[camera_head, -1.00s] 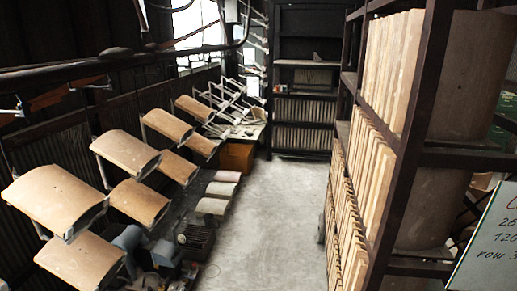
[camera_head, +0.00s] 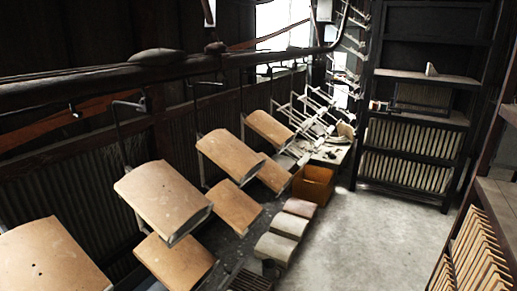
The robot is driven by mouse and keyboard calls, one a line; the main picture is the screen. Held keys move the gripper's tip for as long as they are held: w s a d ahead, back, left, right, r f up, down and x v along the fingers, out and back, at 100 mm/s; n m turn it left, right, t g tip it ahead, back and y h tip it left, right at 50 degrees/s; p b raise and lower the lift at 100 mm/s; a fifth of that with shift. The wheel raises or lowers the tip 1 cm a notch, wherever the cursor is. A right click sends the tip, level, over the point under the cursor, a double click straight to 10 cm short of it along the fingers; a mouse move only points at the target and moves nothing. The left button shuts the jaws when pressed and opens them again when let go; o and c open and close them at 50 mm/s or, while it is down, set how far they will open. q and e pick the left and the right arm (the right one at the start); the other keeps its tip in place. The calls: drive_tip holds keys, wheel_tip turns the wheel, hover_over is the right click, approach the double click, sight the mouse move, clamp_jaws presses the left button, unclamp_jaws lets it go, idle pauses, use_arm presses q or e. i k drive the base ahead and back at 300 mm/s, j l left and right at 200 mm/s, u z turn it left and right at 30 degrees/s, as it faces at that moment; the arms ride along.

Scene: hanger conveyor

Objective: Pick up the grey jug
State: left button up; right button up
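I cannot make out a grey jug in the head view. Neither of my grippers is in view, so I cannot tell how they stand relative to anything.
Hanging carriers with tan curved panels (camera_head: 163,198) line the left below a dark overhead rail (camera_head: 120,80). An orange box (camera_head: 314,184) and pale rounded blocks (camera_head: 283,221) stand on the floor. Dark shelving (camera_head: 416,138) is at the back, a rack (camera_head: 497,192) at right. Grey floor (camera_head: 360,240) is clear between.

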sight(269, 265)
drive_tip(key=i+l+u, duration=0.2)
drive_tip(key=i+l, duration=0.15)
drive_tip(key=i+l+u, duration=0.15)
drive_tip(key=i+l, duration=0.25)
drive_tip(key=i+l+u, duration=0.2)
drive_tip(key=i+l, duration=0.15)
drive_tip(key=l, duration=0.2)
drive_tip(key=i+l+u, duration=0.15)
drive_tip(key=i+l, duration=0.15)
drive_tip(key=l, duration=0.2)
